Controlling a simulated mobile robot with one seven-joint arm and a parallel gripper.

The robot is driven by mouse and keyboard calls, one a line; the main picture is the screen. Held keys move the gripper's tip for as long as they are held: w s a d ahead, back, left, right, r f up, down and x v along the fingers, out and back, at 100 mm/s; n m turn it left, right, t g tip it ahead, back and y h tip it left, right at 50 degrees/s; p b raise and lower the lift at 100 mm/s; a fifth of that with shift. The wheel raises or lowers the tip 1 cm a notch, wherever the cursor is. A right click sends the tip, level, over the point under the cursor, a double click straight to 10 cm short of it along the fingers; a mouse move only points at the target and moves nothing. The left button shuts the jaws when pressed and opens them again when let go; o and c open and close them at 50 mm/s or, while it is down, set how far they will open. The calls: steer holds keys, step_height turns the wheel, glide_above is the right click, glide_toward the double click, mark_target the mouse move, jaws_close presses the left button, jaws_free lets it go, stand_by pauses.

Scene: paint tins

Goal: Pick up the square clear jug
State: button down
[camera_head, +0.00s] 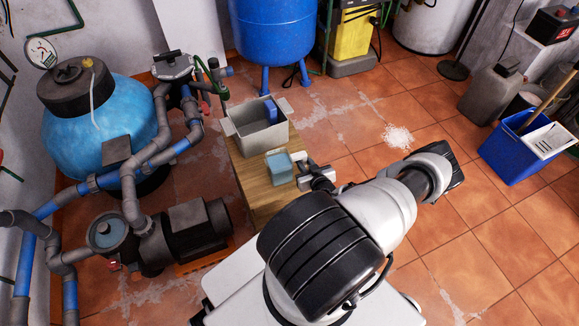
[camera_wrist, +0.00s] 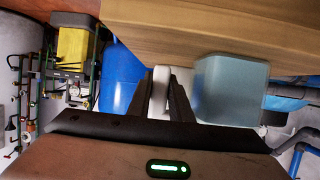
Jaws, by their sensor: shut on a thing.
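The square clear jug (camera_head: 280,167) is a pale blue-green, see-through square vessel at the front right of the small wooden table (camera_head: 257,195) in the head view. My gripper (camera_head: 301,167) comes in from the right, at the jug's right side. In the wrist view the jug (camera_wrist: 230,90) is just right of my fingers (camera_wrist: 165,95). They are shut on a pale part beside it, which looks like its handle. The fingers partly hide that part. I cannot tell whether the jug's base touches the table.
A grey bin (camera_head: 258,128) with a blue item (camera_head: 270,110) inside stands just behind the jug on the table. A pump (camera_head: 165,238) and pipes are left of the table. A blue tank (camera_head: 273,35) stands behind. Open tiled floor (camera_head: 370,120) lies to the right.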

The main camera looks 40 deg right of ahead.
steer(key=shift+r, duration=0.2)
step_height(320, 180, up, 10)
steer(key=p, duration=0.2)
steer(key=shift+f+p, duration=0.1)
steer(key=shift+p, duration=0.25)
steer(key=c, duration=2.2)
jaws_free()
jaws_close()
